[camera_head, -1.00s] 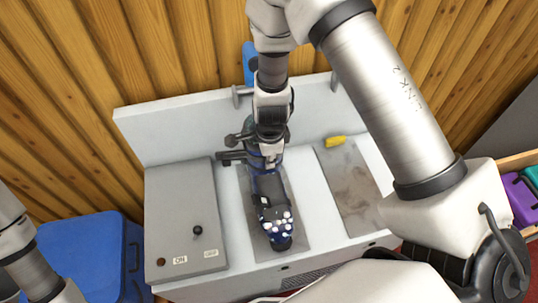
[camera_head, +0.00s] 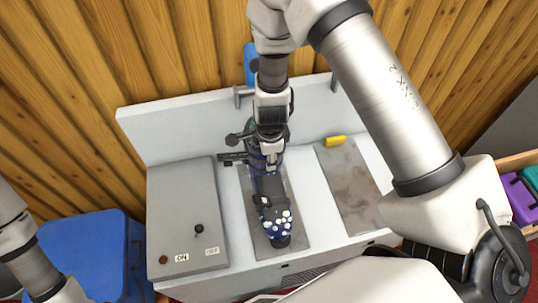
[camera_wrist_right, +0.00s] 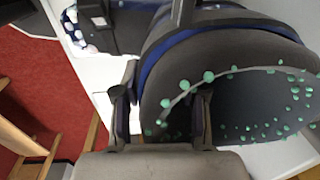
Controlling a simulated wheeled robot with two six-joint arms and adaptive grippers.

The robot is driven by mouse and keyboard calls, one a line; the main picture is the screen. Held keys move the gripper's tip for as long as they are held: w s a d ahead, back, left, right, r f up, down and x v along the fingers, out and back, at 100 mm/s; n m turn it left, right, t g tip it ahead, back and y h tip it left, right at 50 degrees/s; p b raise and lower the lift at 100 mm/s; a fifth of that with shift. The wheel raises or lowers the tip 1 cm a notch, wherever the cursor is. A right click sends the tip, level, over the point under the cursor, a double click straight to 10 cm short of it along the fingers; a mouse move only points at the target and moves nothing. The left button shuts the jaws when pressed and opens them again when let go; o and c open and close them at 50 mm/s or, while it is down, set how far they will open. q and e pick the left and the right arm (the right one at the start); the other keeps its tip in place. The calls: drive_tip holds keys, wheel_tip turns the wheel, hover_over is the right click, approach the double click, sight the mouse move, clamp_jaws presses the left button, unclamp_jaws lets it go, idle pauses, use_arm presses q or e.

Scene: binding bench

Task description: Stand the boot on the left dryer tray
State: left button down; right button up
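The boot (camera_head: 271,196) is dark with blue trim and a blue toe with white spots. In the head view it is over the grey left dryer tray (camera_head: 293,234), toe towards me; I cannot tell whether its sole fully touches. My right gripper (camera_head: 268,162) is at the boot's shaft, at the far end. In the right wrist view the gripper (camera_wrist_right: 162,108) has its fingers on either side of the boot's upper edge (camera_wrist_right: 215,57), shut on it. Part of the shaft is hidden behind the gripper. My left gripper is out of view.
The right tray (camera_head: 350,185) is bare, with a yellow block (camera_head: 335,141) at its far end. A grey control box (camera_head: 185,210) with a black knob stands left of the boot. A blue bin (camera_head: 80,255) is at the left; a crate with coloured items (camera_head: 520,200) is at the right.

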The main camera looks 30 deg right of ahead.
drive_tip(key=r, duration=0.8)
drive_tip(key=s+r, duration=0.1)
drive_tip(key=r, duration=0.3)
drive_tip(key=shift+a, duration=0.2)
drive_tip(key=shift+f, duration=0.1)
